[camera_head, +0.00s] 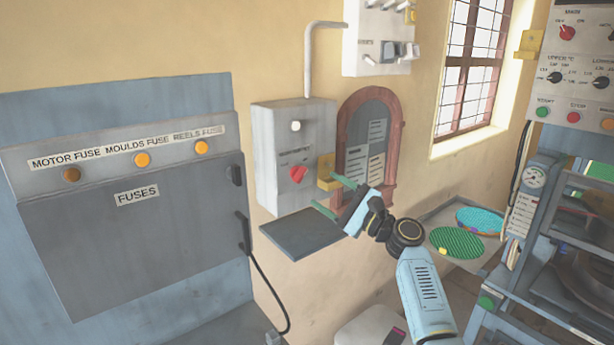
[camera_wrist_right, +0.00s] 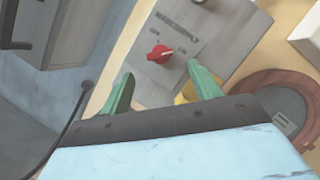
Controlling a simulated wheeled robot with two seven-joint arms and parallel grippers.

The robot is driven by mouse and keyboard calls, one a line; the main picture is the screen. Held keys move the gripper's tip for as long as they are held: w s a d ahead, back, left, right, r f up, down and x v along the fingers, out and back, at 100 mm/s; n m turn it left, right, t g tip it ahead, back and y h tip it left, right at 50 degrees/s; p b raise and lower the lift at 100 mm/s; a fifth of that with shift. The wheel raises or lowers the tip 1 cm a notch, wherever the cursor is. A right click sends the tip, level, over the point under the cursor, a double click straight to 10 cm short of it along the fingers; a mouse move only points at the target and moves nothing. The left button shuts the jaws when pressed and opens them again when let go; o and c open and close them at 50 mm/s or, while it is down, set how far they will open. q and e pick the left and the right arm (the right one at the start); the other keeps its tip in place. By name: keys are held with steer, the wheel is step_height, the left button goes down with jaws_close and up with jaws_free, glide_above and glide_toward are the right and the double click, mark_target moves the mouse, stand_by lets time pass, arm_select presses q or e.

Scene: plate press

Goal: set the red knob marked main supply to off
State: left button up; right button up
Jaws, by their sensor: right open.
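The red knob (camera_head: 298,174) sits on the front of a grey wall box (camera_head: 262,150), under a small label too blurred to read surely. In the right wrist view the red knob (camera_wrist_right: 159,53) shows a light pointer mark toward its right, with faint markings around it. My right gripper (camera_head: 333,195) is open and empty, in front of the wall and to the right of the knob in the head view. In the right wrist view its green fingers (camera_wrist_right: 161,72) are spread, with the knob between and beyond their tips, not touched. My left gripper is not in view.
A yellow piece (camera_head: 325,168) is at the box's right side, close to my fingers. An arched brown-framed board (camera_head: 393,130) hangs right of it. A dark flat shelf (camera_head: 310,232) lies below the box. A fuse cabinet (camera_head: 130,215) stands left, the press (camera_head: 560,220) right.

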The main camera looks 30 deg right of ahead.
mark_target(303, 177)
steer(key=p+x, duration=0.1)
steer(key=x, duration=0.6)
steer(key=shift+w+a, duration=0.1)
